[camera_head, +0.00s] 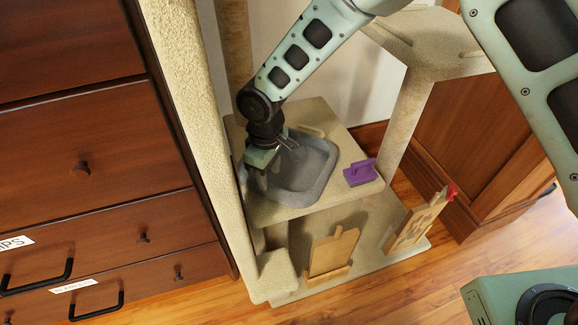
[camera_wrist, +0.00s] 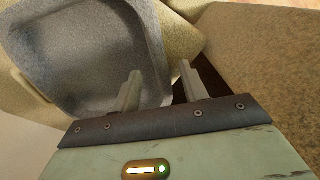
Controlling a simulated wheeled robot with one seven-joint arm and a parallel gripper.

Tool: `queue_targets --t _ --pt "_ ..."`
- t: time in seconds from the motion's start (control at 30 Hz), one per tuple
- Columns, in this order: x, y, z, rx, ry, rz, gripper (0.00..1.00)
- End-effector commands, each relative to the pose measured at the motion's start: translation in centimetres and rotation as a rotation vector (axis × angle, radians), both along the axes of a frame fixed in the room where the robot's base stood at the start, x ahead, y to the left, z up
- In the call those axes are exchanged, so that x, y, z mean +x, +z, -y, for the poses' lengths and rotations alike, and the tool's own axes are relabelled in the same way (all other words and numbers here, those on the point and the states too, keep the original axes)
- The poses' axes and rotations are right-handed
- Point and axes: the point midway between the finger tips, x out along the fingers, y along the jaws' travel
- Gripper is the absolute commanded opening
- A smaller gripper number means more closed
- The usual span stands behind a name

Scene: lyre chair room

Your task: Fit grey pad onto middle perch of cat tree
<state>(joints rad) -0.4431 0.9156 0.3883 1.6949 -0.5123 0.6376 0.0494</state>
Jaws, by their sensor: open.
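The grey pad (camera_head: 312,178) is a shallow tray with a raised rim and rounded corners. It rests on the beige middle perch (camera_head: 284,213) of the cat tree, near its left side. My gripper (camera_head: 258,182) is open at the pad's left edge, low over the perch. In the wrist view, the rim of the pad (camera_wrist: 152,45) runs between the two spread fingers of my gripper (camera_wrist: 159,73). One finger is on the pad's inner side and the other is outside it. I cannot tell whether either finger touches the rim. My arm hides the pad's far left part.
A purple object (camera_head: 360,173) lies on the perch right of the pad. A carpeted post (camera_head: 205,130) stands close left of my gripper, beside wooden drawers (camera_head: 80,168). A higher perch (camera_head: 430,45) is at upper right. Wooden boards (camera_head: 332,252) stand on the base below.

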Motion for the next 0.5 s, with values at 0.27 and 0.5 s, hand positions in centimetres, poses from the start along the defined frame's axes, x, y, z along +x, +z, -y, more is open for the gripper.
queue_targets --t 0.27,0.5 --pt "0.1 -3.2 -0.2 0.000 -0.001 -0.001 0.44" --pt "0.1 -5.2 -0.2 0.001 0.000 0.000 0.44"
